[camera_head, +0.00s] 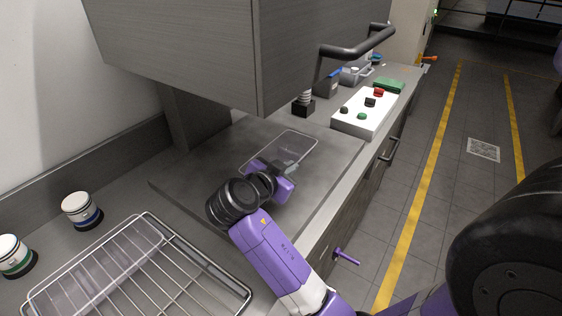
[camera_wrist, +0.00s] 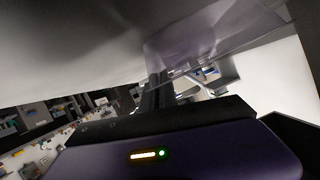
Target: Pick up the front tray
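A clear, shallow tray (camera_head: 296,148) is over the grey plate under the press housing. I cannot tell whether it rests on the plate or is slightly raised. My gripper (camera_head: 286,168) is at its near edge and hides part of that edge. In the wrist view, the dark fingers (camera_wrist: 158,88) are close together and meet the see-through tray (camera_wrist: 215,35) at their tips. They look shut on its rim, though the contact is small and dim. Another clear sheet or tray (camera_head: 105,255) seems to lie in the wire rack at the lower left.
The wire rack (camera_head: 205,268) fills the near counter. Two lidded jars (camera_head: 80,210) stand left of it. The grey press housing (camera_head: 190,50) hangs low above the plate (camera_head: 215,150). A white button box (camera_head: 352,120) stands to the right. A cabinet handle (camera_head: 390,150) juts over the aisle.

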